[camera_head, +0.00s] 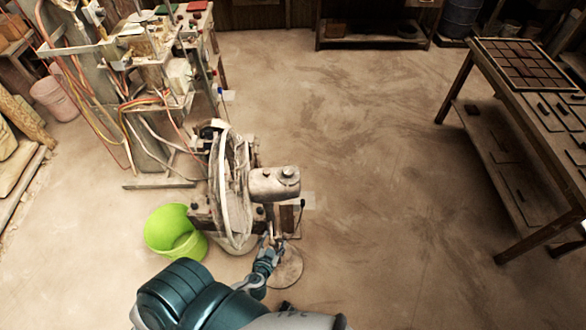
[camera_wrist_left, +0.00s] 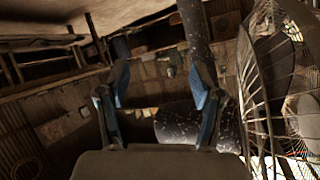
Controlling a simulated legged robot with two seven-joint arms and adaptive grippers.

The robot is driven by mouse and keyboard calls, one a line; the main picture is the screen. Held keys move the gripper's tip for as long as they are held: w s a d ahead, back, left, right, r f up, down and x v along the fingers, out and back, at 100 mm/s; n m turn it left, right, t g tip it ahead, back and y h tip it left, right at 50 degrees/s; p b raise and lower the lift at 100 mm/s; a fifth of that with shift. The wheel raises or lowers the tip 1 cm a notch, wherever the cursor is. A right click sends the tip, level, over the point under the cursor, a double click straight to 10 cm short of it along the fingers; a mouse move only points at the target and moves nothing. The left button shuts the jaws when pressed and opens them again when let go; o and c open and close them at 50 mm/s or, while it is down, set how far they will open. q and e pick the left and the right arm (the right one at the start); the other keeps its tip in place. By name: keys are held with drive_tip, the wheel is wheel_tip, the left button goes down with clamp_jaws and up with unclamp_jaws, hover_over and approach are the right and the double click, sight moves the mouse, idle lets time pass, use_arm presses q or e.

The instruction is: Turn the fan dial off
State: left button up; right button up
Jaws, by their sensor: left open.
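A dusty pedestal fan (camera_head: 231,185) stands on the floor with its round wire cage facing left and its grey motor housing (camera_head: 270,183) behind it. A small dark round knob (camera_head: 289,171) sits on top of the housing; I cannot tell whether it is the fan dial. My left gripper (camera_head: 268,240) is low beside the fan's stand, below the housing. In the left wrist view the gripper (camera_wrist_left: 160,75) is open, with nothing seen held between its fingers. The speckled dark pole (camera_wrist_left: 194,30) is by the right finger, and the cage (camera_wrist_left: 275,90) is farther right. My right gripper is out of view.
A lime green bucket (camera_head: 176,233) stands left of the fan, near my left arm. A tile press (camera_head: 155,85) with hoses is behind it. A wooden table (camera_head: 458,88) with tiles is at the right. The floor between is clear.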

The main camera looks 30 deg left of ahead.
use_arm(q)
wheel_tip(320, 180, up, 22)
drive_tip(key=d+n+t+y, duration=0.2)
drive_tip(key=n+t, duration=0.2)
drive_tip(key=t, duration=0.1)
drive_tip(key=p, duration=0.5)
approach(287, 176)
drive_tip(key=x, duration=0.4)
drive_tip(key=shift+w+d+r, duration=0.1)
drive_tip(key=shift+d+r, duration=0.15)
drive_tip(key=shift+r, duration=0.05)
drive_tip(key=x, duration=0.2)
drive_tip(key=p+x, duration=0.1)
drive_tip(key=x, duration=0.2)
drive_tip(key=a+x, duration=0.1)
drive_tip(key=x, duration=0.1)
drive_tip(key=shift+w+f+p, duration=0.15)
drive_tip(key=shift+f+p, duration=0.15)
drive_tip(key=shift+w, duration=0.3)
drive_tip(key=shift+d, duration=0.25)
drive_tip(key=shift+c, duration=0.6)
drive_tip(key=c, duration=1)
drive_tip(key=shift+c, duration=0.2)
use_arm(e)
wheel_tip(287, 176, up, 7)
